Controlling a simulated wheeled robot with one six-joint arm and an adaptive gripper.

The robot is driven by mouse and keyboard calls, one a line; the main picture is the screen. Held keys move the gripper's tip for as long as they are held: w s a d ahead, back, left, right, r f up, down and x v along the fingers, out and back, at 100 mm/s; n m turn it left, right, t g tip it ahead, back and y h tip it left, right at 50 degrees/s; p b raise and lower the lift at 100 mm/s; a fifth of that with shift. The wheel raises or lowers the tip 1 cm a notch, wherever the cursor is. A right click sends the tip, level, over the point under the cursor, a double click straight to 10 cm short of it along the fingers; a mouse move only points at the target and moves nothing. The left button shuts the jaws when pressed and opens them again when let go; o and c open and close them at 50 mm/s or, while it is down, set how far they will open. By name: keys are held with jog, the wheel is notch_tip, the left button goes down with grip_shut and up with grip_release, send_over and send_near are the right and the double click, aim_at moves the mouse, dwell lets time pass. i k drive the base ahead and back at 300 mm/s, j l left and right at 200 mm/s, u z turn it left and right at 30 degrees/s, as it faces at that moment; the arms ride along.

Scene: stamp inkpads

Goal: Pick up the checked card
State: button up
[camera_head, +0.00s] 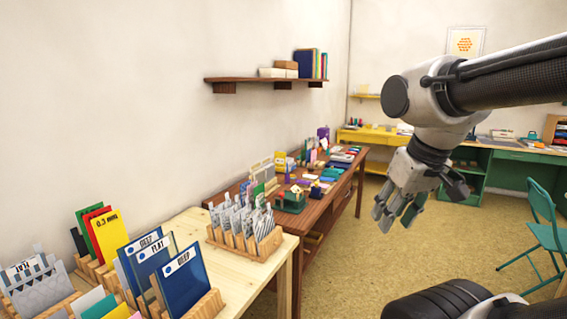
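I cannot pick out the checked card for certain; the patterns are too small to tell. Grey patterned cards (40,287) stand in a wooden rack at the lower left, one lettered at its top. More grey and white patterned cards (243,221) stand in a slotted wooden rack (240,247) on the pale table's far end. My gripper (412,203) hangs in the air at the right, over the floor and well apart from the cards. Its fingers point down and are spread, with nothing seen between them.
Blue lettered cards (186,283) and a yellow card (107,236) stand on the pale table (200,227). A brown table (345,167) beyond is crowded with small items. A wall shelf (265,82) hangs above. A teal chair (545,220) stands right; the floor between is clear.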

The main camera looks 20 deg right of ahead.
aim_at(243, 187)
jog(key=i+l+u, duration=0.1)
jog(key=u, duration=0.45)
jog(key=i+l+u, duration=0.25)
jog(key=l+u, duration=0.2)
jog(key=l, duration=0.25)
jog(key=i+l+u, duration=0.1)
jog(key=l+u, duration=0.15)
jog(key=l, duration=0.15)
jog(key=i+l, duration=0.1)
jog(key=l, duration=0.5)
jog(key=i+l+u, duration=0.1)
jog(key=l, duration=0.55)
jog(key=i+l, duration=0.15)
jog(key=l, duration=0.45)
jog(key=i+l+u, duration=0.1)
jog(key=l, duration=1.15)
jog(key=i+u, duration=0.05)
jog(key=i, duration=0.05)
